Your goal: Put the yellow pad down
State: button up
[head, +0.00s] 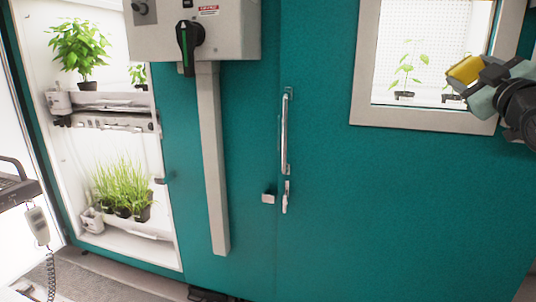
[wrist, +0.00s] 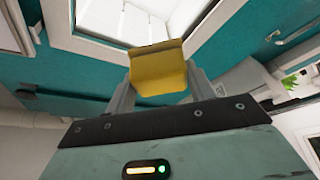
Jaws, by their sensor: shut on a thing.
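The yellow pad (head: 465,70) is at the upper right of the head view, in front of the chamber window. It also shows in the wrist view (wrist: 158,70), between the two grey fingers. My gripper (head: 478,76) is shut on the pad, and its jaws also show in the wrist view (wrist: 158,82). The pad is held up in the air, apart from any surface I can see.
A teal chamber wall (head: 400,210) with a closed door handle (head: 285,135) fills the middle. A framed window (head: 430,118) is behind the gripper. A grey control box (head: 200,28) juts out at upper left. An open lit chamber (head: 110,160) with potted plants stands at left.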

jog(key=shift+f, duration=0.3)
jog(key=w+a+f+m+h, duration=0.1)
jog(key=w+a+f, duration=0.1)
jog(key=f, duration=0.9)
jog(key=w+a+f+h, duration=0.1)
jog(key=w+a+f, duration=0.15)
jog(key=f, duration=0.75)
jog(key=w+a+f+m+h, duration=0.1)
jog(key=w+a+f, duration=0.15)
jog(key=f, duration=0.85)
jog(key=s+a+f+m+g+h, duration=0.1)
jog(key=s+f, duration=0.2)
jog(key=f, duration=0.4)
jog(key=s+a+f+h, duration=0.1)
jog(key=s+f, duration=0.1)
jog(key=f, duration=0.6)
jog(key=s+f+n+t+y, duration=0.1)
jog(key=s+f+n+y, duration=0.1)
jog(key=s+y, duration=0.3)
jog(key=s+n, duration=0.1)
jog(key=s, duration=0.3)
jog(key=shift+f, duration=0.2)
jog(key=shift+s, duration=0.1)
